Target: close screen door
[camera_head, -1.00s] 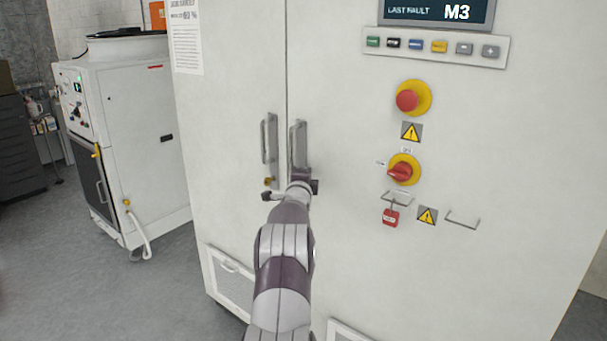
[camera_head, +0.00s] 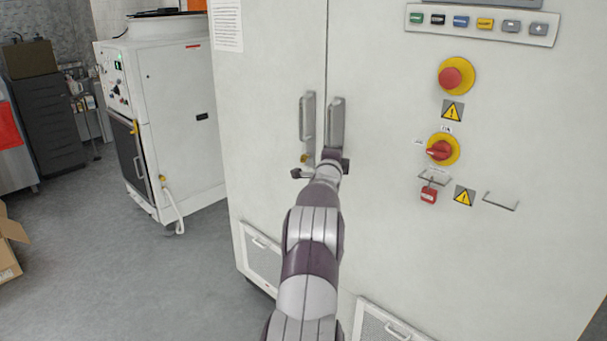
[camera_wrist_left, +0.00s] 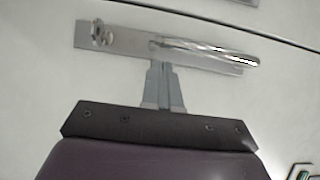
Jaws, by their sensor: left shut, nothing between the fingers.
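The tall white cabinet has two door leaves, the left door (camera_head: 270,80) and the right door (camera_head: 385,80), meeting at a vertical seam. They look flush. A left handle (camera_head: 308,117) and a right handle (camera_head: 335,122) flank the seam. My left arm reaches up to the right handle, with its wrist just below it. My left gripper (camera_wrist_left: 163,68) is shut and empty in the left wrist view. Its tips are at the edge of a metal handle plate (camera_wrist_left: 125,40) with a bar handle (camera_wrist_left: 205,50); contact cannot be told. My right gripper is out of view.
Right of the handles are a red stop button (camera_head: 452,77), a red rotary switch (camera_head: 441,150) and a red padlock (camera_head: 429,195). A white machine (camera_head: 165,110) stands at the left. A cardboard box (camera_head: 8,250) lies at the left edge. The grey floor between is clear.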

